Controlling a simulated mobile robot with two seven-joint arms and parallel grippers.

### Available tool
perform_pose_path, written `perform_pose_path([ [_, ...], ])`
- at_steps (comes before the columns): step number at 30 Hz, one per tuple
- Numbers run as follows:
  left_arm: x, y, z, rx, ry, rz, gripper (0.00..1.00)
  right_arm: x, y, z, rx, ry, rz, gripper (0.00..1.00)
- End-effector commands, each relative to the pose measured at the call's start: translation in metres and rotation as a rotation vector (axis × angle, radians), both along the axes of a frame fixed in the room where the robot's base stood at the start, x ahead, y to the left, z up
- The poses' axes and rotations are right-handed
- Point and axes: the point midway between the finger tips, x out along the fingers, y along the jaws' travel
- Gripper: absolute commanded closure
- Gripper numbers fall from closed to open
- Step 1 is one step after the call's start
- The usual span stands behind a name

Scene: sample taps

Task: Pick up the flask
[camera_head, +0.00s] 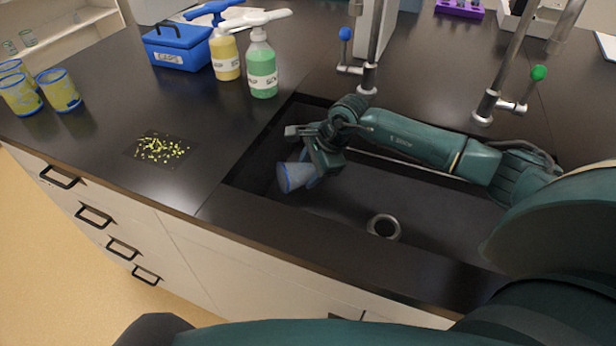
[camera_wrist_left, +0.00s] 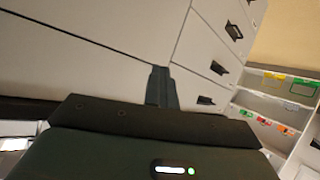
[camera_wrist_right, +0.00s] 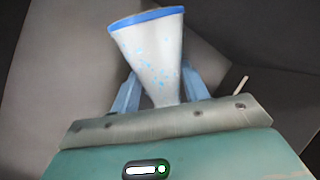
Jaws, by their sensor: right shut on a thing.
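The flask (camera_wrist_right: 155,55) is a pale grey cone with a blue band around its wide end and light blue specks on its side. In the right wrist view its narrow end sits between the two blue fingers of my right gripper (camera_wrist_right: 160,97), which is shut on it. In the head view the flask (camera_head: 296,177) is tilted at the left part of the sink, its wide end towards the lower left, and my right gripper (camera_head: 312,166) is beside it. My left gripper (camera_wrist_left: 162,88) shows only in the left wrist view, its fingers together and empty, in front of white drawers.
The dark sink (camera_head: 440,205) has a drain (camera_head: 383,227) and two taps, one with a blue knob (camera_head: 345,34), one with a green knob (camera_head: 539,73). Soap bottles (camera_head: 262,75), a blue box (camera_head: 178,48), beakers (camera_head: 58,90) and yellow bits (camera_head: 162,149) are on the left counter.

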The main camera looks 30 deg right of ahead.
Motion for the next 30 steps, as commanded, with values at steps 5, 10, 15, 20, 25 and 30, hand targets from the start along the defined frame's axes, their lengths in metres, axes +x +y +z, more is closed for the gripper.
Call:
perform_pose_path([
  [5, 0.0, 0.0, -0.002, -0.004, -0.002, 0.001, 1.0, 0.001, 0.0, 0.036, -0.001, -0.005, 0.0, 0.77],
  [10, 0.001, 0.0, -0.005, -0.009, -0.003, 0.003, 1.0, -0.027, -0.025, 0.034, -0.004, 0.003, -0.003, 0.77],
  [15, 0.001, 0.0, -0.008, -0.019, -0.004, 0.005, 1.0, -0.056, -0.051, 0.034, -0.004, 0.002, -0.003, 0.77],
  [20, 0.001, -0.001, -0.011, -0.033, -0.006, 0.008, 1.0, -0.084, -0.076, 0.033, -0.006, 0.003, -0.003, 0.77],
  [25, 0.002, -0.001, -0.011, -0.045, -0.011, 0.012, 1.0, -0.11, -0.099, 0.034, -0.006, 0.004, -0.002, 0.77],
  [30, 0.001, 0.0, -0.011, -0.044, -0.019, 0.016, 1.0, -0.128, -0.115, 0.035, -0.004, 0.003, -0.002, 0.77],
])
